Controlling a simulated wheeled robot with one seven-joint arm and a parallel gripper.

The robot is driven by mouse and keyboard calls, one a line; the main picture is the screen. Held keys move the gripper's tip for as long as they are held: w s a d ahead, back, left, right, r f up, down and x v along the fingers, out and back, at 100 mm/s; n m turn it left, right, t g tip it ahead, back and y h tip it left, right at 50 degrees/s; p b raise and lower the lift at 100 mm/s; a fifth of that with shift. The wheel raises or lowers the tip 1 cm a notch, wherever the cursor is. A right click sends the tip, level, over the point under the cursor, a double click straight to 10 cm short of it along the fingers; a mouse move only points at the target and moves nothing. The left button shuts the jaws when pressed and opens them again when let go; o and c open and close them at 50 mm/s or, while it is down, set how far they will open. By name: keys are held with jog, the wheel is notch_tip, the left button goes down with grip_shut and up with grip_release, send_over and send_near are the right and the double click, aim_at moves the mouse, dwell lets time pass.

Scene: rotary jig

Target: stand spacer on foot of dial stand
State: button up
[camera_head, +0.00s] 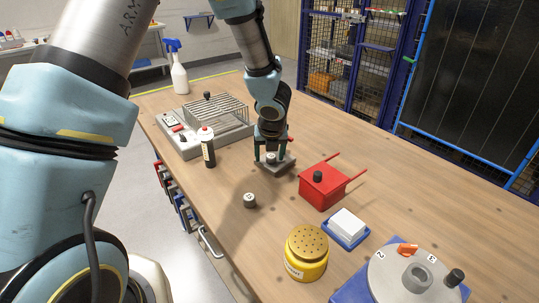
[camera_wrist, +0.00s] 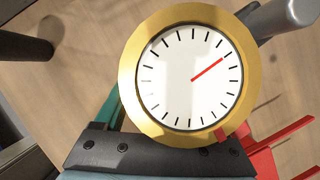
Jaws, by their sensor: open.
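The dial stand shows its grey foot (camera_head: 281,168) on the wooden bench in the head view. Its dial (camera_wrist: 190,78), with a gold rim, white face and red needle, fills the middle of the wrist view. My gripper (camera_head: 270,156) is low over the foot, pointing down, with its fingers open and apart. A small dark cylinder with a pale top, which looks like the spacer (camera_head: 271,158), stands between the fingers at the foot. Whether a finger touches it cannot be told. The dial hides the fingertips in the wrist view.
A similar dark cylinder with a marked pale top (camera_head: 250,201) stands nearer on the bench. A red box with rods (camera_head: 322,187) is close on the right. A yellow shaker (camera_head: 306,254) and rotary disc (camera_head: 401,279) are in front.

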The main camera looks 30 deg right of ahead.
jog(key=shift+r, duration=0.1)
jog(key=p+v, duration=0.1)
jog(key=v, duration=0.9)
jog(key=shift+s+r+p, duration=0.15)
jog(key=shift+r+p, duration=0.15)
